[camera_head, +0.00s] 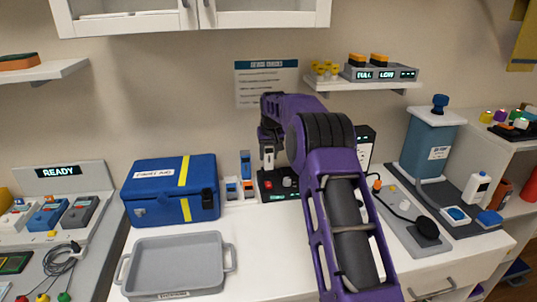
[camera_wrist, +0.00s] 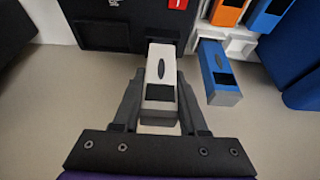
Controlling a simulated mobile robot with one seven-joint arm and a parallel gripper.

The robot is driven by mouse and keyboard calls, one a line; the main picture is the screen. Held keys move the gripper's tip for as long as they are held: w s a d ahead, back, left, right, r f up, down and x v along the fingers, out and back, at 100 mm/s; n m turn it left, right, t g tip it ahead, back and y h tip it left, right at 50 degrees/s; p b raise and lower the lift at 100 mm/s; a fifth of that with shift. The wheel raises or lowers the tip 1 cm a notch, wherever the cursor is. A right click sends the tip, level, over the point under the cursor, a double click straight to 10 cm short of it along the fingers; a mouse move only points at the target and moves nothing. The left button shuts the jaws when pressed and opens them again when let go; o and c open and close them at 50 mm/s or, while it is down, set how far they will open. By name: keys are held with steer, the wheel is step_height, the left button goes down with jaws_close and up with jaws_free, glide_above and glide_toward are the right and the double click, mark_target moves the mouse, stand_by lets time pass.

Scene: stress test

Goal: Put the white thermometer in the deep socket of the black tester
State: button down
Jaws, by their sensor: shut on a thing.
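My gripper (camera_wrist: 160,118) is shut on the white thermometer (camera_wrist: 161,68), which has a dark oval and a dark window on its face. In the wrist view the thermometer's far end meets the edge of the black tester (camera_wrist: 110,22); I cannot tell whether it is inside a socket or just above one. In the head view the tester (camera_head: 267,194) stands on the white counter with a red button and green lights. My gripper (camera_head: 268,155) is over it there, partly hidden by my purple arm. The tester's sockets are mostly hidden.
A blue thermometer (camera_wrist: 220,72) stands close beside the white one, at a white rack (camera_wrist: 240,47) with orange and blue pieces. A blue first-aid box (camera_head: 170,190) is left of the rack. A grey tray (camera_head: 178,237) lies in front. A poster (camera_head: 266,82) hangs behind.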

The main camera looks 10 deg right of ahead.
steer(key=shift+c, duration=1.8)
jaws_free()
steer(key=v, duration=1.7)
steer(key=shift+r, duration=0.25)
